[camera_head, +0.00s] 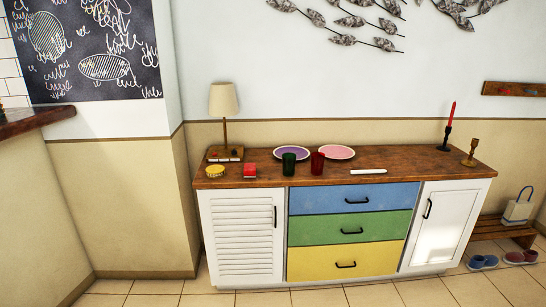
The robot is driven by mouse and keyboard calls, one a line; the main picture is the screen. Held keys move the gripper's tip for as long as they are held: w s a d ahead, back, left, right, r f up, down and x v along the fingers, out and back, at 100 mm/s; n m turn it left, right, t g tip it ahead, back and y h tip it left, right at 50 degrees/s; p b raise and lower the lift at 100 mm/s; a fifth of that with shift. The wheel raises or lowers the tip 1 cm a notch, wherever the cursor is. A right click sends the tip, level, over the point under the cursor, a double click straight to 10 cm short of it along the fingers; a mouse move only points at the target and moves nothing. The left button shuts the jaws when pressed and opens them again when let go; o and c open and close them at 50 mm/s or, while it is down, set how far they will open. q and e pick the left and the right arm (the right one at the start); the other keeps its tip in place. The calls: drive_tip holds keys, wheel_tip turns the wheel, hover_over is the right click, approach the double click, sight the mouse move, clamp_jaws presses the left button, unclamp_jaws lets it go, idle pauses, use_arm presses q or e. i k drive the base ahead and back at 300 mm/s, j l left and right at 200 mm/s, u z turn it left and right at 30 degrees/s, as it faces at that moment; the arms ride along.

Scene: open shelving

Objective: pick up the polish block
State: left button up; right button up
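Several small items stand on the wooden top of a sideboard (420,163). A small red block-shaped item (249,171) lies near the front edge on the left. A thin white bar-shaped item (368,171) lies near the front edge right of the middle. I cannot tell for certain which of them is the polish block. Neither of my grippers is in view, and nothing touches these items.
Near the red item are a yellow round tin (214,171), a lamp (223,103), a green cup (289,164), a dark red cup (318,164), a purple plate (291,150) and a pink plate (338,152). Floor (480,290) in front is clear.

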sight(249, 169)
drive_tip(key=i+l, duration=0.1)
drive_tip(key=i, duration=1.95)
drive_tip(key=j+u, duration=0.05)
drive_tip(key=j, duration=0.05)
